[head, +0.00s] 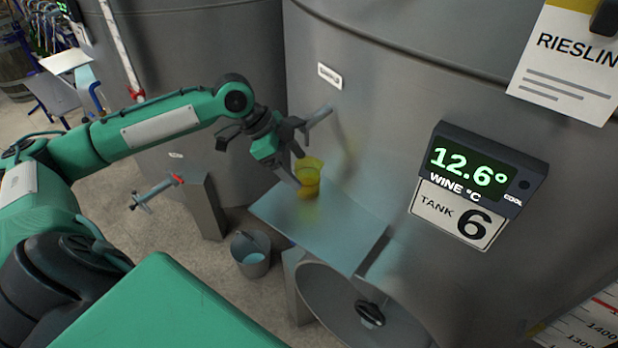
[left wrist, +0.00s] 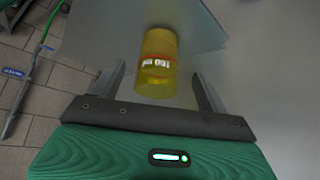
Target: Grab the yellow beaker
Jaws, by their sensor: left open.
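The yellow beaker (head: 308,172) is see-through and stands upright on a grey metal shelf (head: 335,232) at the front of the tank. In the left wrist view the beaker (left wrist: 157,62) lies ahead of my left gripper, roughly centred, with a red band and white marks on it. My left gripper (head: 293,182) is open close to the beaker. In the left wrist view its two fingers (left wrist: 158,85) are spread, one on each side of the beaker's lower end in the picture. I cannot tell whether either finger touches it. My right gripper is not in view.
The big steel tank (head: 400,100) rises right behind the shelf, with a tap (head: 318,117) above the beaker. A display box (head: 478,170) sticks out at the right. A round hatch (head: 345,305) and a grey bucket (head: 251,255) are below.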

